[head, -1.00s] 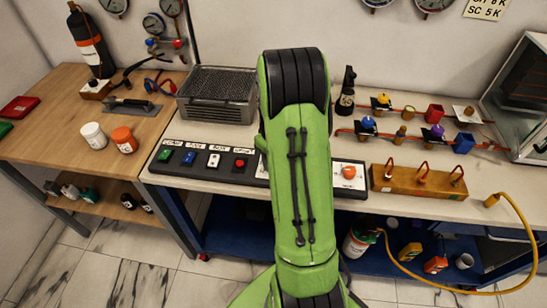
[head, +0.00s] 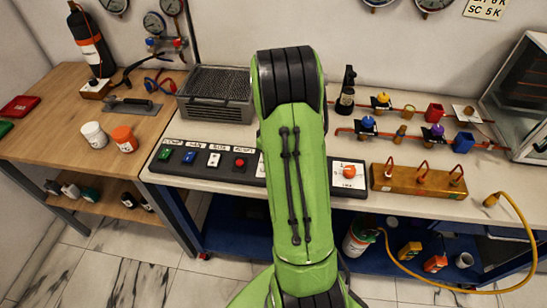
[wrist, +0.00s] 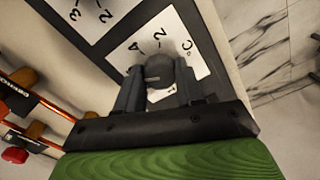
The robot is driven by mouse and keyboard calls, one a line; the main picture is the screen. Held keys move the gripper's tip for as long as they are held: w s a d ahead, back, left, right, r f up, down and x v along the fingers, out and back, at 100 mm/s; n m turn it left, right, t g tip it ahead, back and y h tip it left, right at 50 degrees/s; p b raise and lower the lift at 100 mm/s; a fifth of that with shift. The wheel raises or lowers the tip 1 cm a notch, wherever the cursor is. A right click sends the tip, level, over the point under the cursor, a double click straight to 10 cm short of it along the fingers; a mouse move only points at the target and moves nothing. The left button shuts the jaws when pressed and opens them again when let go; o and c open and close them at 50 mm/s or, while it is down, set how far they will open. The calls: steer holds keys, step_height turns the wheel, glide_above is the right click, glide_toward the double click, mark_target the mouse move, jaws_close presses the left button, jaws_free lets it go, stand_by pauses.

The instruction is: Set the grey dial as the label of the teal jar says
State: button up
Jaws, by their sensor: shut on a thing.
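The grey dial (wrist: 163,70) stands on a white plate (wrist: 199,66) in the wrist view. My gripper (wrist: 158,84) has one finger on each side of it and is shut on it. Parts of the printed scale show around the dial, with figures such as 4, 2 and -2 and a °C mark. A pale line shows on the dial, but I cannot tell which figure it points at. In the head view my green arm hides the dial and the gripper. A greenish jar (head: 89,196) on the lower left shelf may be the teal jar; its label is unreadable.
A panel with several coloured buttons (head: 214,159) lies left of my arm. An orange knob (head: 349,171) is just right of it.

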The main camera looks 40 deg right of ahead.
steer(key=o, duration=1)
steer(key=shift+o, duration=0.2)
step_height(320, 180, up, 16)
steer(key=p, duration=0.3)
steer(key=shift+p, duration=0.35)
steer(key=shift+f, duration=0.1)
steer(key=s+a+r+t, duration=0.2)
steer(key=a+r, duration=0.4)
steer(key=a, duration=0.2)
steer(key=s+a+r+m+t, duration=0.1)
steer(key=s+a+m+t, duration=0.1)
steer(key=s+a, duration=1.1)
steer(key=shift+s+a+r+m+t, duration=0.2)
steer(key=shift+s+a+m+t, duration=0.15)
steer(key=shift+a+t, duration=0.6)
